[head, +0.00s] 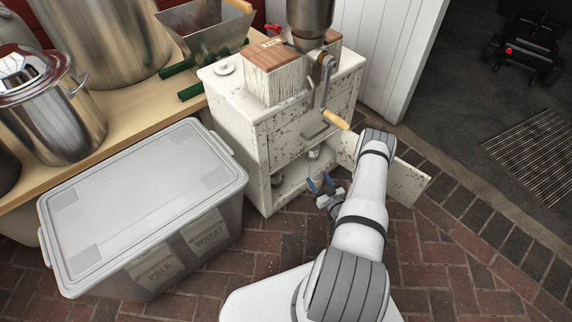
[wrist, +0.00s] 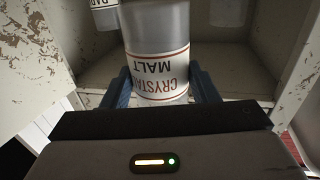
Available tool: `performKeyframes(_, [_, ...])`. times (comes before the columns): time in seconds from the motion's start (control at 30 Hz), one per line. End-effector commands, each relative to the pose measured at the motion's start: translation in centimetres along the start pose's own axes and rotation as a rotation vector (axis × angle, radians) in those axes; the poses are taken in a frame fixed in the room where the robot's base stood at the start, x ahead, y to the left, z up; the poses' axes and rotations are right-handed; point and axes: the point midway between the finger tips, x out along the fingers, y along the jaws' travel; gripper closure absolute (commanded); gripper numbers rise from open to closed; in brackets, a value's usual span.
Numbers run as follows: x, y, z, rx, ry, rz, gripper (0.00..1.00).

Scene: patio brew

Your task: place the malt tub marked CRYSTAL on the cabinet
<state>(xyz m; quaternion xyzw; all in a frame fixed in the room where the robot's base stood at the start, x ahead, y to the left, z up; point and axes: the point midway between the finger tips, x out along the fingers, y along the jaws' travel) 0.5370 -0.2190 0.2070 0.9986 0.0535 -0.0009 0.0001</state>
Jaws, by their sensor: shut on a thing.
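The malt tub marked CRYSTAL (wrist: 158,60) is a pale tub with a red-lined label, upside down in the wrist view. My gripper (wrist: 160,92) has its blue fingers on either side of the tub, shut on it. The tub is inside or at the opening of the chipped white cabinet (head: 232,122), whose walls flank it in the wrist view. In the head view my gripper (head: 321,184) is low, at the cabinet's open lower compartment. I cannot make out the held tub there.
A labelled tub (wrist: 105,15) and another pale tub (wrist: 229,12) stand farther in. The cabinet door (head: 409,183) hangs open at right. A mill with a crank (head: 338,120) sits on the cabinet top. A grey lidded bin (head: 140,190) stands left.

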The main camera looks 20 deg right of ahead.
Motion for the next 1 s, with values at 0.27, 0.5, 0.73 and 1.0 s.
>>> performKeyframes(0.27, [7.9,-2.4,0.3,-0.002,0.004,-0.014,0.69])
performKeyframes(0.5, [13.8,-3.9,0.3,-0.002,0.005,-0.015,0.69])
performKeyframes(0.73, [15.7,-4.3,1.9,0.002,0.000,-0.011,0.69])
performKeyframes(1.0, [15.7,-4.3,4.0,0.002,-0.001,-0.012,0.69])
